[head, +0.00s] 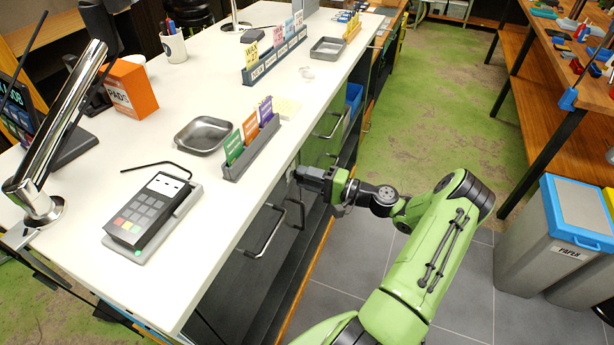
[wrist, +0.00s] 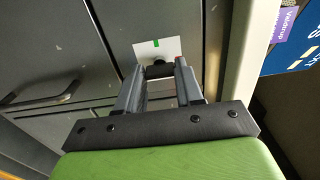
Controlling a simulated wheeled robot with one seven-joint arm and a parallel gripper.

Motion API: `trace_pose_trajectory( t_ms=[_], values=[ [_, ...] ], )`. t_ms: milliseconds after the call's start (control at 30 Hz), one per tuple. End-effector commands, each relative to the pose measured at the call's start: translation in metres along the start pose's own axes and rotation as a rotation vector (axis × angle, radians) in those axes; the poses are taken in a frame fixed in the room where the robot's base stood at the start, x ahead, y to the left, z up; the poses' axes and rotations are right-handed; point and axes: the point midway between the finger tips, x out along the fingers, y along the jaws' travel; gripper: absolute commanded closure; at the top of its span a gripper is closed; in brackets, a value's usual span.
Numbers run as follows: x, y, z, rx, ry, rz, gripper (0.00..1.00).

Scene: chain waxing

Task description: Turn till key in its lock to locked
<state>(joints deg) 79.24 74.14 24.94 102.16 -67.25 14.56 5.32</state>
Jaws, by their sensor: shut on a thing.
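My gripper (head: 299,174) is at the front of the white counter, just below its top edge, in the head view. In the wrist view my gripper (wrist: 160,72) is shut on the till key, whose dark head (wrist: 158,69) shows between the fingertips. The key sits at a white lock plate (wrist: 152,50) on the grey cabinet front. A green mark (wrist: 156,43) shows on the plate. The fingers hide the key's lower part, and the keyhole is not visible. In the head view my gripper hides the key and lock.
Drawer handles (head: 264,232) stick out of the counter front close to my gripper; a handle (wrist: 45,98) also shows in the wrist view. A card terminal (head: 148,210), a metal tray (head: 203,135) and a card rack (head: 252,150) stand on the counter. The floor at right is clear up to the bins.

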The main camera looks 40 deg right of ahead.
Motion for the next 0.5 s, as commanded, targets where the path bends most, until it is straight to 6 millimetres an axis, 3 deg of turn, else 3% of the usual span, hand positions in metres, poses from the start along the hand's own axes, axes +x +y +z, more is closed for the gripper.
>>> trace_pose_trajectory(
  t_ms=[433, 467, 500],
  values=[
    [-0.0005, 0.0009, -0.0004, 0.011, 0.002, 0.002, 0.94],
    [-0.0005, 0.0009, -0.0004, 0.011, 0.002, 0.002, 0.61],
    [-0.0005, 0.0009, -0.0003, 0.011, 0.002, 0.002, 0.55]
  ],
)
